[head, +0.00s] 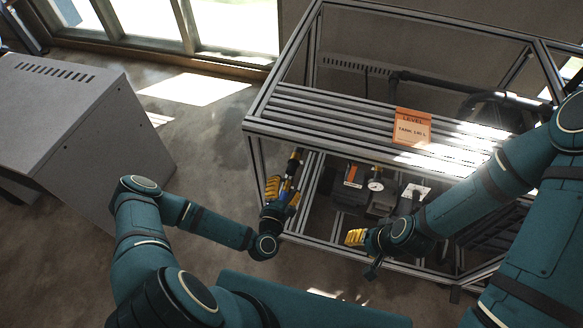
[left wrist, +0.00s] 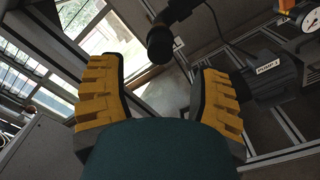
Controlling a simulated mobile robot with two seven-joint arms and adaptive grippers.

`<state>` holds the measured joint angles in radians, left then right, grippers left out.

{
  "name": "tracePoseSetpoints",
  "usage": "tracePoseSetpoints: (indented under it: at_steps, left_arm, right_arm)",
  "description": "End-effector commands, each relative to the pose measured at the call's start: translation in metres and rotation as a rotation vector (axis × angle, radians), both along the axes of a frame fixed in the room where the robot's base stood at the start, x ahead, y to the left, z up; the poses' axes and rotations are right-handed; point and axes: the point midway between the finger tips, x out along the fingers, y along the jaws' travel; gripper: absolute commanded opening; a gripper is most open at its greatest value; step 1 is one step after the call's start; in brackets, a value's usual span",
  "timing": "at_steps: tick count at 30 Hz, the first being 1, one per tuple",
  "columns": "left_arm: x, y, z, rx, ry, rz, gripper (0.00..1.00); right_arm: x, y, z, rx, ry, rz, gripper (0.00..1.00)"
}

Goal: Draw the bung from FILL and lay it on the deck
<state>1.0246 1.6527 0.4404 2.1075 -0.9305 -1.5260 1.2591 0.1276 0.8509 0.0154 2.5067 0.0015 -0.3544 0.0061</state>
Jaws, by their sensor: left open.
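My left gripper (head: 282,190) is at the near left side of the metal frame. In the left wrist view its yellow-padded fingers (left wrist: 158,72) are spread wide with nothing between them. A black pipe with a thick, rounded dark end (left wrist: 160,46) hangs just beyond the fingertips, apart from them. I cannot tell whether that end is the bung. No FILL lettering is readable in either view. My right gripper (head: 355,237) is low by the front of the frame, partly hidden by its own wrist; its opening is unclear.
The slatted deck (head: 350,115) carries an orange LEVEL tag (head: 412,127). Below it are a pressure gauge (head: 376,186) and a pump motor (left wrist: 268,70). Frame posts stand close to both grippers. A grey cabinet (head: 75,120) stands at left, with open floor between.

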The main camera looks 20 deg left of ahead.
Motion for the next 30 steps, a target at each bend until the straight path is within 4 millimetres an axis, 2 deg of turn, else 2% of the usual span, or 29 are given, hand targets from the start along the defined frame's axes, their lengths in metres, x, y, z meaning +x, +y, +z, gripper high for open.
tracePoseSetpoints:
  at_steps: [5, 9, 15, 21, 30]
  left_arm:
    - [0.023, -0.001, 0.000, 0.001, -0.001, -0.001, 0.64]
    - [0.040, -0.001, -0.002, 0.001, 0.001, 0.001, 0.64]
    - [0.058, -0.002, -0.002, 0.002, 0.001, 0.000, 0.64]
    - [0.065, -0.002, -0.001, 0.001, 0.002, 0.001, 0.64]
    - [0.066, -0.002, 0.000, 0.000, 0.002, 0.001, 0.64]
  right_arm:
    - [0.000, 0.000, 0.000, 0.000, 0.000, 0.000, 0.47]
    - [-0.002, 0.001, -0.010, 0.001, 0.005, 0.004, 0.47]
    - [-0.004, 0.001, -0.016, 0.002, 0.009, 0.008, 0.47]
    - [-0.004, 0.001, -0.018, 0.003, 0.010, 0.009, 0.47]
    - [-0.004, 0.001, -0.018, 0.003, 0.010, 0.009, 0.47]
